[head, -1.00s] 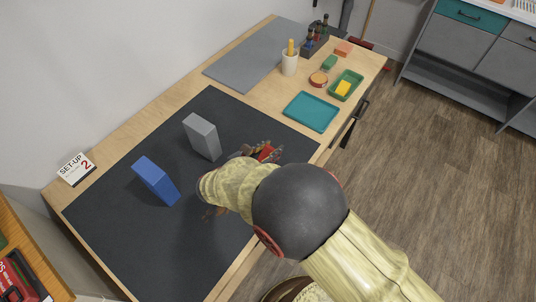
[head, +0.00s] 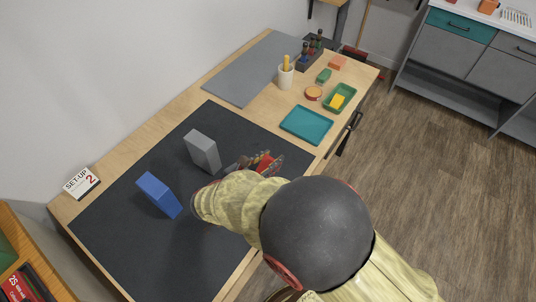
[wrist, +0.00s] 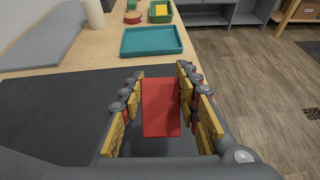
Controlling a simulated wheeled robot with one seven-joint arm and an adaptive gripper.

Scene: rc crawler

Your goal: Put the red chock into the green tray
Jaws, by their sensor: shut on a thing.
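The red chock (wrist: 160,106) is a flat red block between the yellow-padded fingers of my gripper (wrist: 160,80) in the wrist view. The gripper is shut on it near the fingertips. In the head view a bit of the red chock (head: 266,163) shows past my arm, over the right part of the dark mat; my arm hides most of the gripper (head: 258,163). The green tray (head: 353,99) stands farther along the bench near its right edge, with a yellow block (head: 336,102) in it. It also shows at the top of the wrist view (wrist: 151,19).
A teal tray (head: 306,125) lies between the dark mat (head: 120,225) and the green tray. A grey block (head: 203,150) and a blue block (head: 159,194) stand on the mat. A cup (head: 286,76), an orange round tin (head: 313,93) and small blocks are near the green tray.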

